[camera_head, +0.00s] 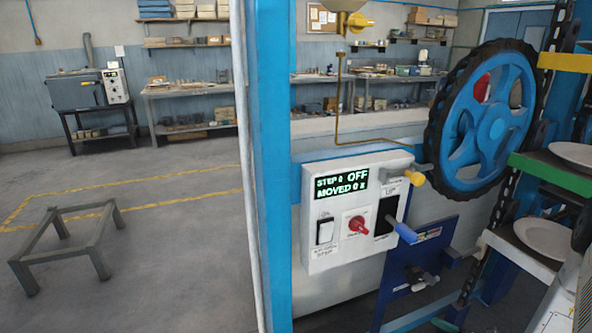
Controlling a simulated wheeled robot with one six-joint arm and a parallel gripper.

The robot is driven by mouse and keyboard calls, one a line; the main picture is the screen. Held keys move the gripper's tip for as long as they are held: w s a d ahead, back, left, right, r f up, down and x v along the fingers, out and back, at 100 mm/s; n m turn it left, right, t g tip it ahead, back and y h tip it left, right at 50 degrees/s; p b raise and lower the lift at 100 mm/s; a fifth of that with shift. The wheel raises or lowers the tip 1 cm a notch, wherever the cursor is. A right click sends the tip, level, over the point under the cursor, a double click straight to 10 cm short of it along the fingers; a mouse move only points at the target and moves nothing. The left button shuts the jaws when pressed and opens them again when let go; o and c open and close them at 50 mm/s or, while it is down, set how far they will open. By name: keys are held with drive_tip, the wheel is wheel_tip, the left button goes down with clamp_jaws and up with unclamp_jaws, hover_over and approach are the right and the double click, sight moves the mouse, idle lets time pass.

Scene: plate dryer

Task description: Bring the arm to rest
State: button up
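My gripper is not in view. A light grey ribbed part at the lower right edge may be a piece of my arm, but I cannot tell. The plate dryer's white control box (357,207) stands in the middle. Its display (341,186) reads STEP 0, OFF and a MOVED line. Below the display are a rocker switch (325,231) and a red knob (357,224). A lever with a blue handle (406,232) sticks out at the right. A yellow-ended handle (413,177) is above it.
A blue post (270,170) rises left of the box. A large blue wheel (487,120) with a chain stands right. White plates (546,239) sit on racks at the right edge. A low metal frame (68,243) stands on open floor. Benches (190,88) line the back wall.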

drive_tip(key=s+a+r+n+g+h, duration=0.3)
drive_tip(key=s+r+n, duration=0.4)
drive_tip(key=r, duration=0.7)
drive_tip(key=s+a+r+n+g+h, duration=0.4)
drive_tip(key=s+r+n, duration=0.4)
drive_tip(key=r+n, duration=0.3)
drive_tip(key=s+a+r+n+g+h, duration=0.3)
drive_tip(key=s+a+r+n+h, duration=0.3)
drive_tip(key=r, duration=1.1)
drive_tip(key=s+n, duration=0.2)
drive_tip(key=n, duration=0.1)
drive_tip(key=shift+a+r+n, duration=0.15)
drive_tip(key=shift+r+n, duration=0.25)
